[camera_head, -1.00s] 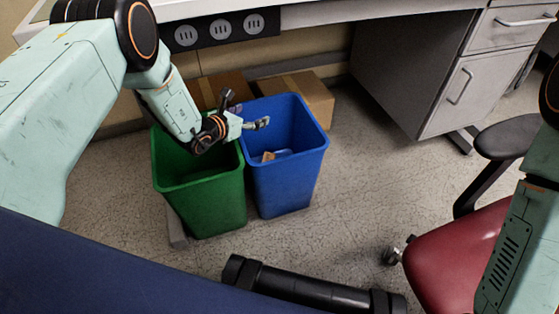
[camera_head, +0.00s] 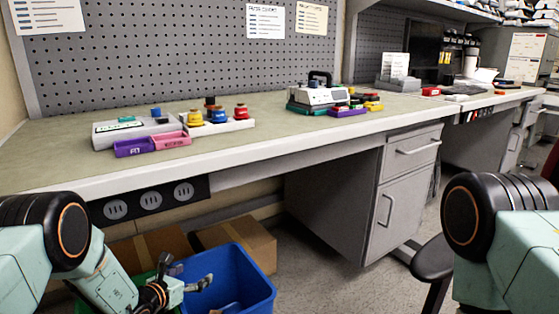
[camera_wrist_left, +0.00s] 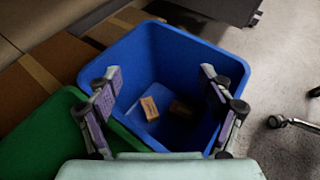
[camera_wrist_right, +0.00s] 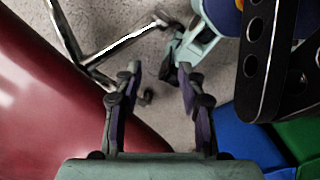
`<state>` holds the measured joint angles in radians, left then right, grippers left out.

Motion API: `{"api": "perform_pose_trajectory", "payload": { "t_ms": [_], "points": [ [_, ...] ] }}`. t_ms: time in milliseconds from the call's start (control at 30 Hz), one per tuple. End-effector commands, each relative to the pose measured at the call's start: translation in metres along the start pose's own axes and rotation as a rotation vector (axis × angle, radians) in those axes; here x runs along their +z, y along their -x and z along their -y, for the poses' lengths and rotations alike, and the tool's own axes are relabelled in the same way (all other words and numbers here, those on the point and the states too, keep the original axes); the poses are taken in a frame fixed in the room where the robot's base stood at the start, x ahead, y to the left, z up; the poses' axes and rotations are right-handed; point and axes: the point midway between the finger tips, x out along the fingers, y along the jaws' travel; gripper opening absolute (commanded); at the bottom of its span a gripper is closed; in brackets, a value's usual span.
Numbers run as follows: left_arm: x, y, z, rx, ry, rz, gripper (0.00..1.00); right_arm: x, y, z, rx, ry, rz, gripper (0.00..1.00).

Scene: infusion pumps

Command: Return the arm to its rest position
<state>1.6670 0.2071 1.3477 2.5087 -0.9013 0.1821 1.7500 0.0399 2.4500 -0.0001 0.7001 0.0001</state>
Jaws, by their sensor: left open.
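My left arm reaches down at the lower left of the head view. Its gripper (camera_head: 190,273) is over the blue bin (camera_head: 252,290) in that view. In the left wrist view the left gripper (camera_wrist_left: 160,75) has its fingers wide apart with nothing between them. Two small brown pieces (camera_wrist_left: 149,107) lie on the floor of the blue bin below. The right arm shows at the right edge of the head view, but its gripper is out of that frame. In the right wrist view the right gripper (camera_wrist_right: 159,68) has its fingers apart and empty.
A green bin (camera_wrist_left: 45,140) stands beside the blue one. Cardboard boxes (camera_head: 240,240) are behind them, under the workbench (camera_head: 250,165). Pumps and coloured trays (camera_head: 170,138) stand on the bench. A red seat (camera_wrist_right: 50,100) is close to the right gripper.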

Motion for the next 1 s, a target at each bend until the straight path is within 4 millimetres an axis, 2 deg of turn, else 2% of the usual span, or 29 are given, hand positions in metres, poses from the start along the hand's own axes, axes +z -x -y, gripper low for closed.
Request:
{"api": "perform_pose_trajectory", "payload": {
  "t_ms": [500, 1000],
  "points": [
    [-0.001, -0.052, 0.001, -0.001, -0.001, -0.001, 0.8, 0.0, 0.0, 0.0, 0.0, 0.0, 0.0, 0.4],
    [-0.001, -0.084, 0.0, -0.002, 0.001, 0.0, 0.8, 0.0, 0.0, 0.0, 0.0, 0.0, 0.0, 0.4]
  ]
}}
